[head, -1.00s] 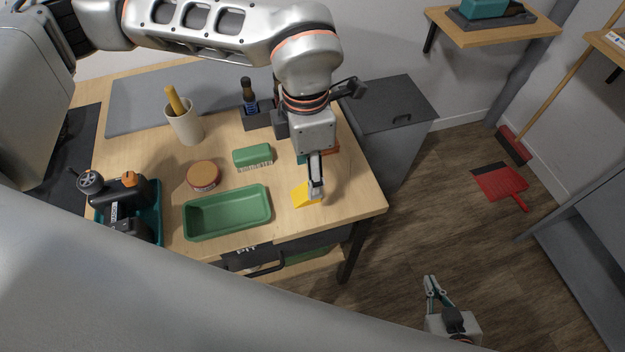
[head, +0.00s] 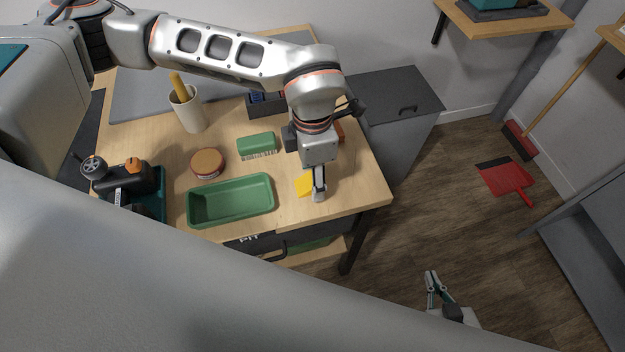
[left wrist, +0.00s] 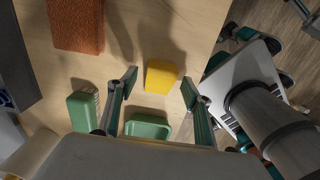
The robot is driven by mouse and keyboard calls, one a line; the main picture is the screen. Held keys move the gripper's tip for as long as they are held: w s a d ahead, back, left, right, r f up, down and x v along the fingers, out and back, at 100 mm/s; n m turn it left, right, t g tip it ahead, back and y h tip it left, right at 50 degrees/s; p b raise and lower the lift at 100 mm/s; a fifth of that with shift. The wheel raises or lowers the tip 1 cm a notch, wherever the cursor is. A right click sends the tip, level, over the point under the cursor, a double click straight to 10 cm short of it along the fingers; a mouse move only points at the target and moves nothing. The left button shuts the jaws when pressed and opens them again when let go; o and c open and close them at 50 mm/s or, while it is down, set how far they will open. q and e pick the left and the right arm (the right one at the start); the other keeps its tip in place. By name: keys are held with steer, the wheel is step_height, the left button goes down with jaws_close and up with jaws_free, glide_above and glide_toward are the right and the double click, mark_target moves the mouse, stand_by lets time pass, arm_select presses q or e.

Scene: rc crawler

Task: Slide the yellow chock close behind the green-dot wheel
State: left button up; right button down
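The yellow chock (head: 304,184) lies on the wooden table near its front right, partly covered by my left gripper (head: 319,192) in the head view. In the left wrist view the chock (left wrist: 161,77) sits between the open fingertips of my left gripper (left wrist: 158,82), with a gap on each side. My right gripper (head: 434,275) is low over the floor, away from the table; its finger gap is unclear. I cannot make out a crawler or a green-dot wheel in either view.
A green tray (head: 231,217), a green brush (head: 257,144) and an orange-lidded tub (head: 207,163) stand left of the chock. A rust-red block (left wrist: 76,24) lies behind it. A black controller (head: 128,182) stands at the left. The front right corner is bare.

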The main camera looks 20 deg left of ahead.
arm_select(q)
steer(key=c, duration=1.2)
steer(key=shift+o, duration=0.2)
